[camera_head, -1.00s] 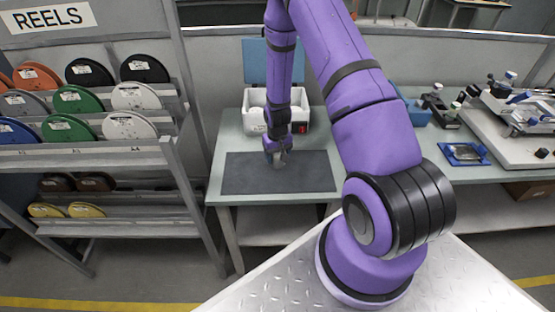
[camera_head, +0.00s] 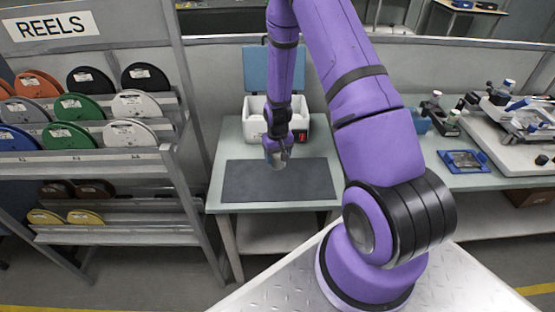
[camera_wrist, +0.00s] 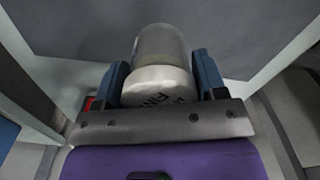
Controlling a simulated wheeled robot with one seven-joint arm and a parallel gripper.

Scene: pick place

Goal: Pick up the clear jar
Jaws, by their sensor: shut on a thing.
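The clear jar (camera_wrist: 158,45) shows in the wrist view as a greyish see-through body with a white lid (camera_wrist: 158,86) bearing dark print, partly hidden by my gripper. My gripper (camera_wrist: 160,80) is shut on it, one blue finger at each side of the lid. In the head view my gripper (camera_head: 277,155) is over the dark grey mat (camera_head: 240,182), and the jar (camera_head: 278,163) is a small greyish shape below the fingers. It appears held above the mat, though the exact gap is hard to tell.
A white open box (camera_head: 254,127) with a raised blue lid (camera_head: 262,68) stands close behind my gripper. A reel rack (camera_head: 95,160) is at left. A blue tray (camera_head: 465,161) and bench equipment (camera_head: 515,115) are at right. The mat is otherwise clear.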

